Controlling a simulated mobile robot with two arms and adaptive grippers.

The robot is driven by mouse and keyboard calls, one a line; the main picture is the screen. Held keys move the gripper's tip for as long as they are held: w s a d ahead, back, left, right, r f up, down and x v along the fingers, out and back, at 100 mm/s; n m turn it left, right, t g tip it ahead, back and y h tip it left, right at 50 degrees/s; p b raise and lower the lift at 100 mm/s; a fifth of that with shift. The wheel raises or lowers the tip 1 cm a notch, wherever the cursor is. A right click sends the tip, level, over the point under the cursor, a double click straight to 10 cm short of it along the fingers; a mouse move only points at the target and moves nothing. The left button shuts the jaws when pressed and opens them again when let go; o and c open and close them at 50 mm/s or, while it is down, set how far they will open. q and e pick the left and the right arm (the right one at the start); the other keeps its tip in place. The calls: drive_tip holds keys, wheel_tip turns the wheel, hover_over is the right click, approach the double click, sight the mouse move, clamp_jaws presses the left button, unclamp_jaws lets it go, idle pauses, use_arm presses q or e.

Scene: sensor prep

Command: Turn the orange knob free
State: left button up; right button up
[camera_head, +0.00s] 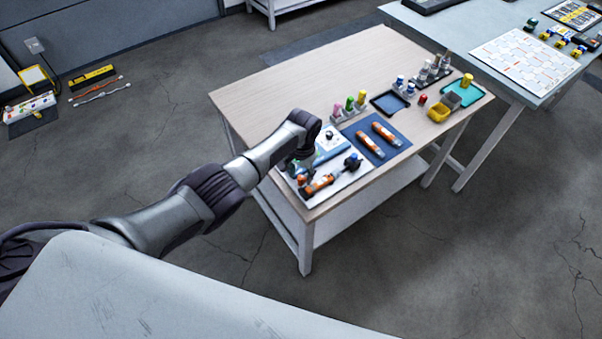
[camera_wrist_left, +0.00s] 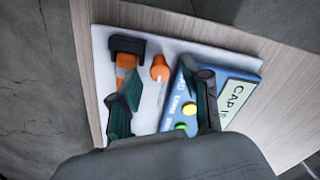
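The orange knob (camera_wrist_left: 160,69) stands on the white board (camera_wrist_left: 104,42) in the left wrist view. It shows as a small orange spot in the head view (camera_head: 301,179). An orange and black cylinder (camera_wrist_left: 126,62) lies beside it, and it also shows in the head view (camera_head: 320,184). My left gripper (camera_wrist_left: 161,88) is open, with its two dark fingers apart and the knob showing between and beyond them. I see no contact with the knob. In the head view my left gripper (camera_head: 297,164) is over the board's left part. My right gripper is not in view.
A blue box (camera_wrist_left: 181,94) with yellow and green buttons lies close to the right finger. A blue mat (camera_head: 371,152) holds two orange cylinders (camera_head: 370,145). Bottles (camera_head: 349,104), a dark tray (camera_head: 389,103) and bins (camera_head: 440,107) stand farther right. The table's (camera_head: 290,84) back left is clear.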

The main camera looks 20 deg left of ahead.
sight(302, 177)
use_arm(q)
wheel_tip(302, 177, up, 12)
drive_tip(key=shift+d, duration=0.15)
idle(0.5)
idle(0.3)
